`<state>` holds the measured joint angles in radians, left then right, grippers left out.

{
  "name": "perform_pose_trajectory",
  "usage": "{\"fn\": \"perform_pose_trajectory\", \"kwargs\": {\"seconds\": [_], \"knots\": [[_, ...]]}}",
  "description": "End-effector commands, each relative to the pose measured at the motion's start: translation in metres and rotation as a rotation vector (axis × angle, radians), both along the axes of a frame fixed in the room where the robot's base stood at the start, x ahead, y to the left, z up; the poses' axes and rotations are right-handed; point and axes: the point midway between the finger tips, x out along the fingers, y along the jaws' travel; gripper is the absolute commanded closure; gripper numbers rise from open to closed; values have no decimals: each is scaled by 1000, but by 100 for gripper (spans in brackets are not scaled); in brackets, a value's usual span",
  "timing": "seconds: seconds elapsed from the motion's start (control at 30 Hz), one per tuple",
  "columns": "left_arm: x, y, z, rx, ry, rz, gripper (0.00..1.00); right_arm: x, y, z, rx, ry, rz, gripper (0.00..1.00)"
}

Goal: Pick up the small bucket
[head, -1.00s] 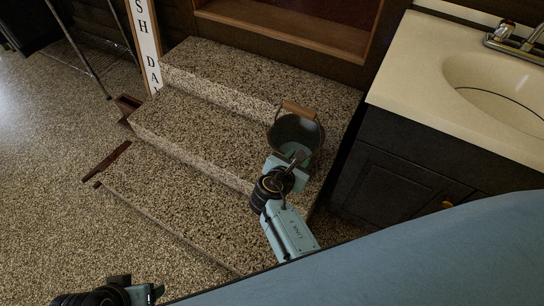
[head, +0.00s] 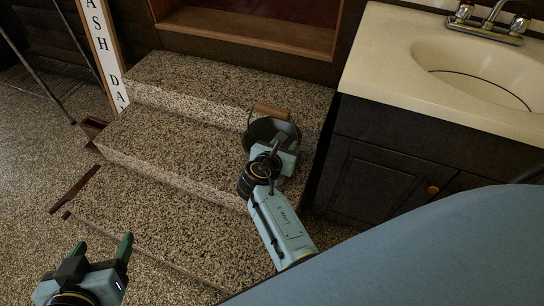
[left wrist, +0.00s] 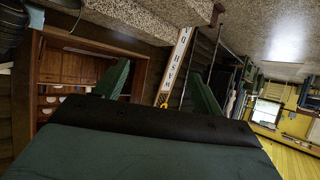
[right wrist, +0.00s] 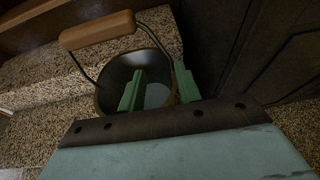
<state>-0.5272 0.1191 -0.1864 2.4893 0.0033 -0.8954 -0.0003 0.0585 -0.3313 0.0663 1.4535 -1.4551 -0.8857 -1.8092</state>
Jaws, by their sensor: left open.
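The small bucket (head: 262,129) is dark, with a wooden grip (head: 272,111) on a wire handle that stands up. It sits upright on the speckled steps. My right gripper (head: 286,146) is at its near right side and hides part of it. In the right wrist view, the bucket (right wrist: 112,76) is open toward me. The green fingers (right wrist: 159,68) are apart, one over the bucket's opening and one at its right rim; I cannot tell whether they touch it. My left gripper (head: 101,249) is open and empty, low at the left, away from the bucket.
Speckled steps (head: 170,140) fill the middle. A dark cabinet (head: 385,165) with a cream sink top (head: 400,65) stands close to the right of the bucket. A wooden frame (head: 250,30) is behind. A white lettered sign (head: 105,55) stands at the left.

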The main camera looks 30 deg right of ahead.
Motion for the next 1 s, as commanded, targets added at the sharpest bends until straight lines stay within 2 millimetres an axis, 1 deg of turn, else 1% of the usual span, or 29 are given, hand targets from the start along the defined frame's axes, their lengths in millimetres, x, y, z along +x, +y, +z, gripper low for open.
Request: {"fn": "perform_pose_trajectory", "kwargs": {"seconds": [0.03,0.2,0.4,0.67,0.73,1.0], "knots": [[5,-3,5,-13,-48,-5,31,2,-2,-3,0,-1,0,66],[17,-12,30,-58,-210,-18,31,8,-10,-7,-1,-1,0,66],[24,-19,56,-102,-365,-29,31,14,-16,-9,-1,-2,1,66],[26,-22,71,-125,-446,-35,31,16,-19,-11,-1,-1,0,66],[27,-24,77,-137,-486,-38,31,16,-20,-12,-1,-1,0,66],[22,-30,118,-214,-736,-52,31,21,-28,-19,0,-2,1,66]]}}
